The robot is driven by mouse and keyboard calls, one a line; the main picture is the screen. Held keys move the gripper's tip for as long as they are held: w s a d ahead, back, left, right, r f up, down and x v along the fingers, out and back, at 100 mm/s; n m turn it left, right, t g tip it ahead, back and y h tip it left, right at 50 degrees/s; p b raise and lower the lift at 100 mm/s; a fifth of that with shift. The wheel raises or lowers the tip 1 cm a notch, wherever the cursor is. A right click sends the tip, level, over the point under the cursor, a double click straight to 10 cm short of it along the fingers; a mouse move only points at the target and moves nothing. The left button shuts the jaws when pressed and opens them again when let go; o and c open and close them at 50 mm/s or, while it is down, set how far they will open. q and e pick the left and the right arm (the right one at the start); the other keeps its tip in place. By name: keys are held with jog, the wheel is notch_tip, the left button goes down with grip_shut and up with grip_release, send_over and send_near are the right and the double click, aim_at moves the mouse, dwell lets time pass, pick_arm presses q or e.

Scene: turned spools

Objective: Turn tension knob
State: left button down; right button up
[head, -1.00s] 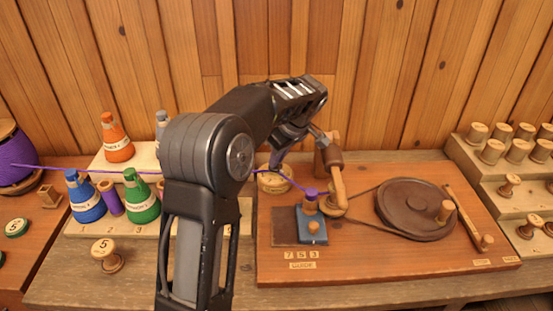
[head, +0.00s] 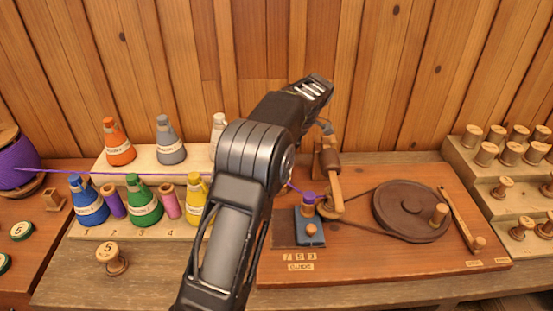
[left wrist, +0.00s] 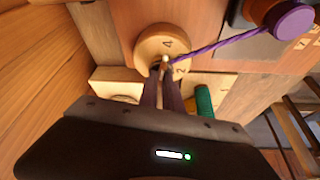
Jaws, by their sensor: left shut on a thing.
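The tension knob (left wrist: 150,38) is a round pale wooden disc marked with numerals, of which a 4 and a 2 show in the left wrist view. My left gripper (left wrist: 165,72) is shut at its centre, on the knob's small raised grip, which the fingers mostly hide. In the head view my left arm covers both the knob and the gripper. A purple thread (left wrist: 215,42) passes close by the fingertips and runs to a purple-wound spool (left wrist: 290,20), which also shows in the head view (head: 308,197). My right gripper is not in view.
A brown wheel (head: 400,205) with a belt stands on the winder board (head: 380,256). Coloured cones, such as a green one (head: 143,208), stand on a stepped rack at left. A large purple spool (head: 15,163) is at far left. Turned spools fill the right rack (head: 470,182).

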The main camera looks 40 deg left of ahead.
pick_arm(q)
jog(key=c, duration=1.5)
grip_release()
jog(key=p+v, duration=0.5)
jog(key=v, duration=0.2)
jog(key=shift+d+r+p, duration=0.15)
jog(key=shift+r+p, duration=0.2)
jog(key=shift+p, duration=0.05)
